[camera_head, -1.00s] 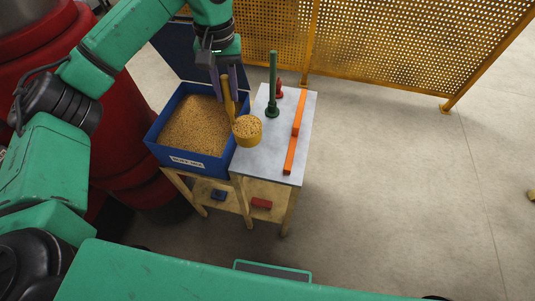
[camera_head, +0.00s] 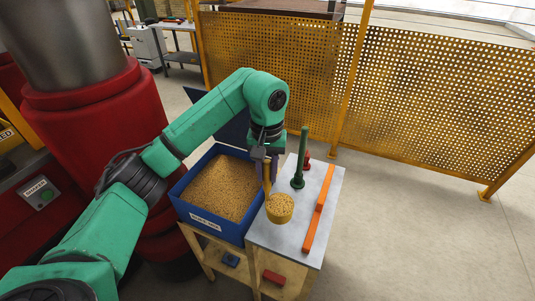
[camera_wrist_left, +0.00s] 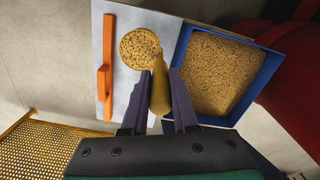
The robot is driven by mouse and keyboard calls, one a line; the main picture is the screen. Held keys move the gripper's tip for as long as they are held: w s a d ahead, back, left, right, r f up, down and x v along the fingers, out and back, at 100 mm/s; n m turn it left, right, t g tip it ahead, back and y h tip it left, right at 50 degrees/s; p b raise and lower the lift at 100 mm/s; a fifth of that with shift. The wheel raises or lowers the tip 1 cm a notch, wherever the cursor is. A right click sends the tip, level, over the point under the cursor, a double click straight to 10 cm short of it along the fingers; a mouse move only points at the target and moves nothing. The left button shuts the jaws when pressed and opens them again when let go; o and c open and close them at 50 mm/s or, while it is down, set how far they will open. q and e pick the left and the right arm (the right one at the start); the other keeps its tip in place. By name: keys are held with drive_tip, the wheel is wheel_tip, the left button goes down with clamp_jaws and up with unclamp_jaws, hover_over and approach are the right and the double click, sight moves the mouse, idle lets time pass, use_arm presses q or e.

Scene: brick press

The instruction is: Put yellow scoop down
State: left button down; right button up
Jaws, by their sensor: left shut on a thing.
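The yellow scoop (camera_head: 280,208) is full of tan grains and is over the grey tabletop (camera_head: 262,237), just right of the blue bin. I cannot tell whether its cup touches the top. My left gripper (camera_head: 267,165) is shut on the scoop's upright handle. In the left wrist view the left gripper (camera_wrist_left: 160,85) has its fingers on both sides of the handle, and the scoop's round cup (camera_wrist_left: 140,48) shows beyond them. My right gripper is not in view.
The blue bin (camera_head: 208,228) of grains stands left of the tabletop. A yellow mesh fence (camera_head: 420,100) stands behind.

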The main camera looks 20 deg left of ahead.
sight(267, 192)
use_arm(q)
wheel_tip(267, 192, down, 9)
drive_tip(key=p, duration=0.2)
drive_tip(key=shift+p, duration=0.35)
drive_tip(key=c, duration=1.1)
unclamp_jaws()
drive_tip(key=shift+f, duration=0.15)
drive_tip(key=o, duration=0.4)
drive_tip(key=shift+s, duration=0.1)
